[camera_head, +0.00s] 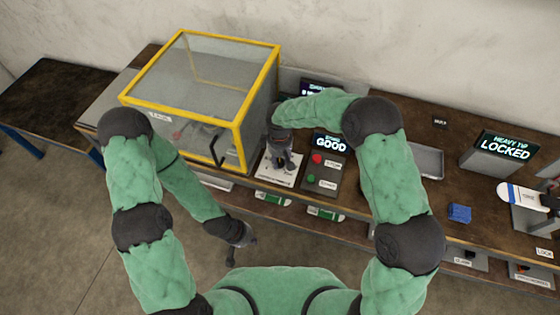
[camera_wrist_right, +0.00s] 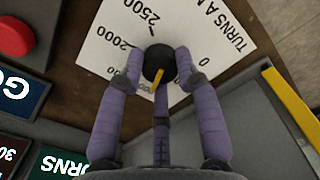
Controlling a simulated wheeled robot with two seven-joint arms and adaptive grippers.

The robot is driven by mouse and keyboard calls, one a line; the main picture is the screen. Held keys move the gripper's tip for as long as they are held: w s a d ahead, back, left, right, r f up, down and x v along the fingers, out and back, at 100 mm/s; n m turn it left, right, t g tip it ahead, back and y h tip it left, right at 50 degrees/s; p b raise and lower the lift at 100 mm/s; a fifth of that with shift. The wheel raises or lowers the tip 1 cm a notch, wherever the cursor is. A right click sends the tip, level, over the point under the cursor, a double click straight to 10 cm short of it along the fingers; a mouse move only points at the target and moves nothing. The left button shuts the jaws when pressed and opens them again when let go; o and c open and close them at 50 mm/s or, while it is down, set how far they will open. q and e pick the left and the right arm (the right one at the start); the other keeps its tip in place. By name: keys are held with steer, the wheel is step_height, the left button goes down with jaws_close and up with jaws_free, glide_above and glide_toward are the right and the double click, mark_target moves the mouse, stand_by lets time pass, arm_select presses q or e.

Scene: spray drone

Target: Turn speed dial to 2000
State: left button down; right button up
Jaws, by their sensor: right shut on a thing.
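The speed dial (camera_wrist_right: 158,62) is a black round knob with a yellow pointer, on a white card (camera_wrist_right: 98,50) printed with numbers. My right gripper (camera_wrist_right: 158,72) is shut on the knob, with purple fingers on both sides of it. The pointer points toward the bottom of the wrist view, toward a partly hidden label. The 2000 mark is left of the knob and 2500 is above it. In the head view my right gripper (camera_head: 285,157) hides the knob over the white card (camera_head: 276,176). My left gripper (camera_head: 236,252) hangs low in front of the table, empty; its jaw opening is unclear.
A yellow-framed glass box (camera_head: 205,85) stands left of the dial. A panel with red and green buttons (camera_head: 318,172) sits to its right, below a GOOD display (camera_head: 331,143). Farther right are a grey tray (camera_head: 428,162), a blue block (camera_head: 459,213) and a LOCKED display (camera_head: 505,146).

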mark_target(280, 161)
steer(key=m+b, duration=0.1)
steer(key=m, duration=0.3)
steer(key=shift+a+f+m+b, duration=0.1)
steer(key=shift+f+m+b, duration=0.05)
steer(key=shift+m+b, duration=0.2)
steer(key=m+b, duration=0.1)
steer(key=m, duration=0.3)
steer(key=shift+m, duration=0.25)
steer(key=m+b, duration=0.1)
steer(key=m, duration=0.3)
steer(key=shift+m+b, duration=0.3)
steer(key=shift+b, duration=0.1)
steer(key=shift+r+m+b, duration=0.2)
steer(key=shift+m+b, duration=0.3)
steer(key=shift+m, duration=1.8)
steer(key=shift+w, duration=0.1)
steer(key=o, duration=1.1)
steer(key=shift+d, duration=0.2)
steer(key=shift+o, duration=0.2)
step_height(280, 161, up, 12)
